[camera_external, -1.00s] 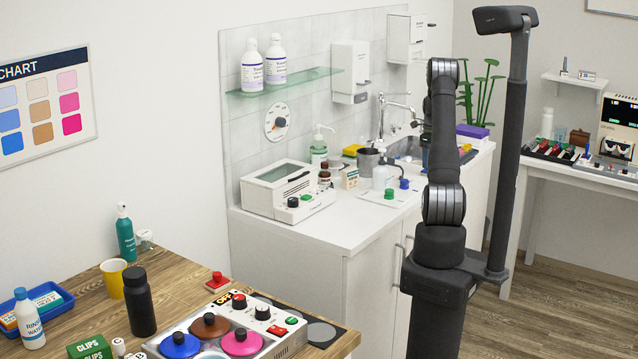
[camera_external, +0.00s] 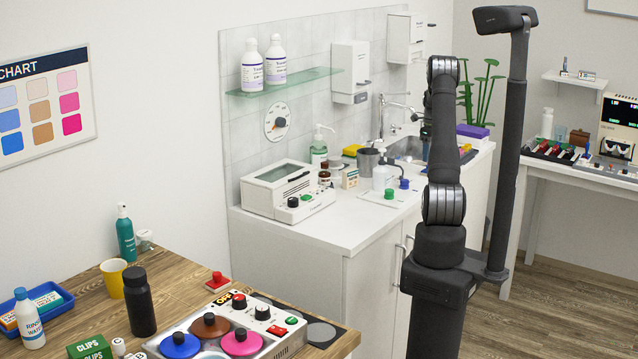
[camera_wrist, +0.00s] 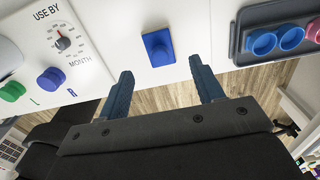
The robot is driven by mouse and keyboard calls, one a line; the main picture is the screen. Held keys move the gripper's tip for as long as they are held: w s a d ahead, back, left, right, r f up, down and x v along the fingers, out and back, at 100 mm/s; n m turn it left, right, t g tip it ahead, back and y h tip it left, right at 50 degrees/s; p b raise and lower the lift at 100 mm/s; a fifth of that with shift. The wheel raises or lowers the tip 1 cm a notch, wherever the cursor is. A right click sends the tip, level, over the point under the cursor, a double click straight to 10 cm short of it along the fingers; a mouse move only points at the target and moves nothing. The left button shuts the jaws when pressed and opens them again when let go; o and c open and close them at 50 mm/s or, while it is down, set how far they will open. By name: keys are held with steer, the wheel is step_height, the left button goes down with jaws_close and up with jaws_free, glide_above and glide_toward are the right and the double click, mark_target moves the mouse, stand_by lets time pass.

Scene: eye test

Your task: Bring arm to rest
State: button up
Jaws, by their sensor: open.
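My gripper (camera_wrist: 165,84) shows in the wrist view as two blue fingers, spread wide apart with nothing between them. The fingertips point toward the edge of a white counter, and wooden floor shows between them. In the external view my arm stands upright at the right of the white counter (camera_external: 348,230). The gripper there is mostly hidden behind my own arm, near the sink.
A grey tray (camera_wrist: 238,42) with blue and red round pieces lies right. A wooden table (camera_external: 88,290) with bottles stands front left.

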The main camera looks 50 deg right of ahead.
step_height(320, 180, up, 6)
step_height(320, 180, down, 12)
steer(key=shift+f, duration=0.2)
steer(key=r, duration=0.5)
steer(key=shift+s+r, duration=0.1)
steer(key=shift+s, duration=0.25)
steer(key=s+r, duration=0.6)
steer(key=s, duration=0.4)
steer(key=w+a+r+n, duration=0.2)
steer(key=w+a+n, duration=0.45)
steer(key=w, duration=0.35)
steer(key=w+a+r+n, duration=0.2)
steer(key=w+a+n, duration=0.3)
steer(key=w+a, duration=0.4)
steer(key=w+a+r+n, duration=0.2)
steer(key=w+a+n, duration=0.4)
steer(key=a, duration=0.5)
steer(key=w+a+r+n, duration=0.1)
steer(key=w+a+n, duration=0.5)
steer(key=a, duration=0.5)
steer(key=shift+w+r, duration=0.4)
steer(key=shift+w, duration=0.8)
